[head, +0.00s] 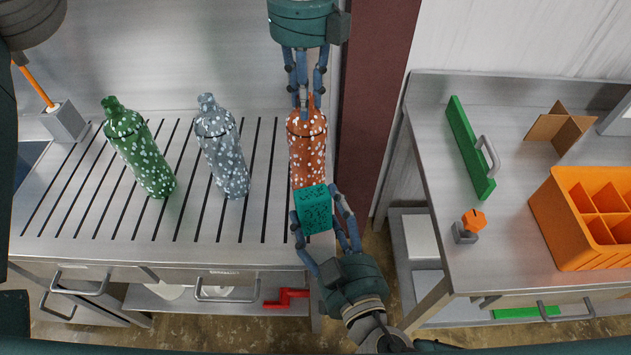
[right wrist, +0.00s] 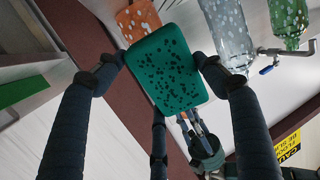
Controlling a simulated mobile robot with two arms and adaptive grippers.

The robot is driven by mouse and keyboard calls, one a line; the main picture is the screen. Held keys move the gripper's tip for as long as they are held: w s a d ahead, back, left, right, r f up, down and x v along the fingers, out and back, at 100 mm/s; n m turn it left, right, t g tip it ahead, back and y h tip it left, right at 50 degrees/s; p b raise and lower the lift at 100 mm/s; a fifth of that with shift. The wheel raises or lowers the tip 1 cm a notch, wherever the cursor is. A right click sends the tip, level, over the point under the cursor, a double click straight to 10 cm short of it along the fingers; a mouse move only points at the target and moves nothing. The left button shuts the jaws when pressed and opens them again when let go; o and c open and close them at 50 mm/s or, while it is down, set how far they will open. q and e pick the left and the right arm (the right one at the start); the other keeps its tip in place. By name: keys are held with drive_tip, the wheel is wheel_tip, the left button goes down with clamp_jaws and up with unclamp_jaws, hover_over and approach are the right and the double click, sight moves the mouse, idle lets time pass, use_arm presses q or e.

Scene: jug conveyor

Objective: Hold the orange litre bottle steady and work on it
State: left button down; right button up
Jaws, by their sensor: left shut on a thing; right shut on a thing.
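The orange bottle (head: 307,150) with white spots stands at the right end of the slatted counter; it shows in part in the right wrist view (right wrist: 137,20). My left gripper (head: 304,98) is shut on its top, hiding the neck. My right gripper (head: 322,215) is shut on a teal sponge (head: 312,210) with dark specks, which fills the middle of the right wrist view (right wrist: 166,70). The sponge is at the bottle's lower end and covers part of it; I cannot tell whether they touch.
A grey spotted bottle (head: 222,150) and a green spotted bottle (head: 138,150) stand to the left on the counter. On the right-hand table are an orange divided crate (head: 570,240), a green bar with a handle (head: 468,145) and a cardboard divider (head: 560,125). A gap separates counter and table.

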sight(321, 229)
drive_tip(key=shift+a+f, duration=0.2)
drive_tip(key=shift+f, duration=0.35)
wheel_tip(321, 229, down, 2)
drive_tip(key=shift+s+f, duration=0.15)
drive_tip(key=shift+f, duration=0.2)
drive_tip(key=shift+w+a, duration=0.1)
drive_tip(key=shift+w, duration=3.15)
drive_tip(key=shift+w, duration=0.2)
